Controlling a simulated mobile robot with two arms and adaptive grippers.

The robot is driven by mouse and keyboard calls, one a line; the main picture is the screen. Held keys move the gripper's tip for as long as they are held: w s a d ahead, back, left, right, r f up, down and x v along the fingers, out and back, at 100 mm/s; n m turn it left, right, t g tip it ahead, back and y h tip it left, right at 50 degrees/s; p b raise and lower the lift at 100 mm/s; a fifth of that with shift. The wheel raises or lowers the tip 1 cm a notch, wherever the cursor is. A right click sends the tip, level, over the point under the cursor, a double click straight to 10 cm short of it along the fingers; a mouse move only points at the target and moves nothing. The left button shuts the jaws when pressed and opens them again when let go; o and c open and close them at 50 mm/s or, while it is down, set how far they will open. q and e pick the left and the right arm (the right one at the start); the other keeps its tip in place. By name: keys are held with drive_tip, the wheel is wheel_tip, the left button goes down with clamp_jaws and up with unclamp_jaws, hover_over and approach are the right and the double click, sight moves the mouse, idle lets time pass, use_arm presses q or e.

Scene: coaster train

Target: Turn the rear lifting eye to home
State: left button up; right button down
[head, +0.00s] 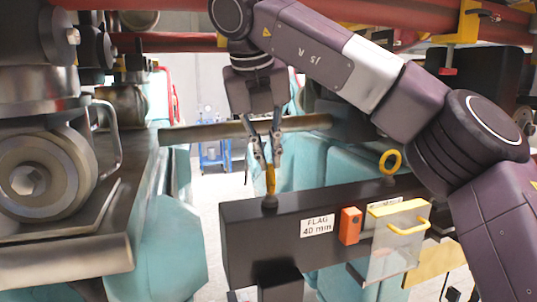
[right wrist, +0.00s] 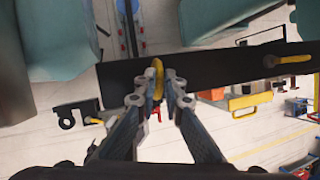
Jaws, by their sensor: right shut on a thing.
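My right gripper (head: 268,155) points down and is shut on a yellow lifting eye (head: 270,181) on top of a dark beam (head: 265,222). In the head view this eye looks nearly edge-on. In the right wrist view my right gripper (right wrist: 159,88) has its fingertips on both sides of the yellow eye (right wrist: 155,78). A second yellow lifting eye (head: 390,161) stands farther right on the beam and shows its open ring in the head view. It also shows in the right wrist view (right wrist: 295,59). I cannot tell which is named rear. My left gripper is not in view.
The beam front carries a "FLAG 40 mm" label (head: 317,226), an orange block (head: 350,226) and a clear panel with a yellow handle (head: 407,227). A grey bar (head: 240,129) crosses behind the gripper. Teal structures and a large wheel assembly (head: 40,175) stand close by.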

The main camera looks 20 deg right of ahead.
drive_tip(key=shift+m, duration=0.3)
idle(0.5)
drive_tip(key=c, duration=2)
unclamp_jaws()
drive_tip(key=shift+c, duration=0.2)
drive_tip(key=v, duration=1.2)
drive_tip(key=shift+w+a, duration=0.1)
drive_tip(key=shift+a, duration=0.05)
